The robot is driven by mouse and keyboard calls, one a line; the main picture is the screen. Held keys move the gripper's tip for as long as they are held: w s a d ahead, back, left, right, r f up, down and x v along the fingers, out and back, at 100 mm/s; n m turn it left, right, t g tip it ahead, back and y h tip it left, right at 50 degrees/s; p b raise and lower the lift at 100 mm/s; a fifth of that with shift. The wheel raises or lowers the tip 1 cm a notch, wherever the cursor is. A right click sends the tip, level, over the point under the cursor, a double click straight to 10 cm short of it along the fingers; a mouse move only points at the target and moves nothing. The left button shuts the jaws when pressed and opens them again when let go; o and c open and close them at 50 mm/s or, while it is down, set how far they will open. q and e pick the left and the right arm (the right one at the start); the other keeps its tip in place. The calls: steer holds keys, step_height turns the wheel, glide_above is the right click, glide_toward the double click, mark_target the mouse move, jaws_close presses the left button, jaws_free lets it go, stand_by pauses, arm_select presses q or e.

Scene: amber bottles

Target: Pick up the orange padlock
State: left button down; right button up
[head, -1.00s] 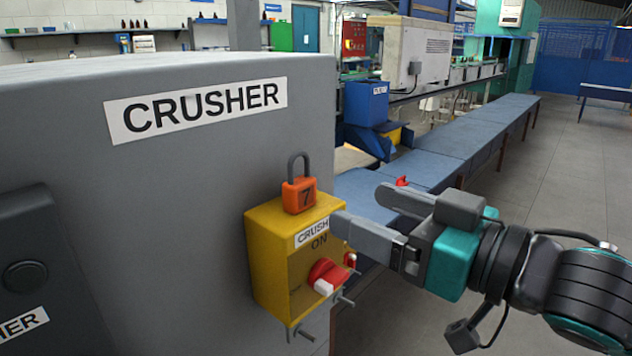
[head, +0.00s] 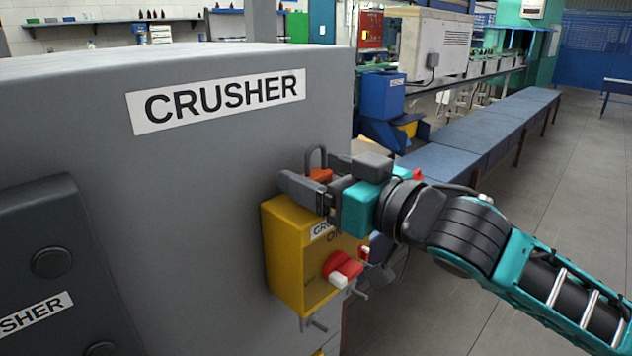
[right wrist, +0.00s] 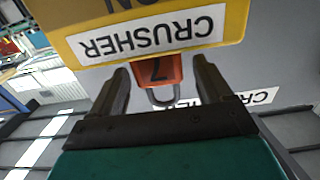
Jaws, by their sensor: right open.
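The orange padlock (head: 321,175) with a dark shackle stands upright on top of the yellow switch box (head: 283,250). My right gripper (head: 309,171) is open, with its fingers on either side of the padlock, and partly hides it in the head view. My left gripper is not in view.
The box is mounted on the grey crusher housing (head: 200,170) and carries a red knob (head: 343,266) and protruding metal pins. A blue-topped conveyor (head: 470,140) runs off behind at the right. The floor (head: 580,190) at far right is clear.

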mark_target(314, 171)
steer(key=shift+w+a, duration=0.4)
steer(key=shift+a, duration=0.1)
steer(key=shift+c, duration=1.4)
steer(key=c, duration=0.8)
steer(key=shift+c, duration=0.2)
steer(key=shift+r, duration=0.1)
step_height(314, 171, up, 20)
steer(key=p, duration=0.3)
steer(key=shift+p, duration=0.3)
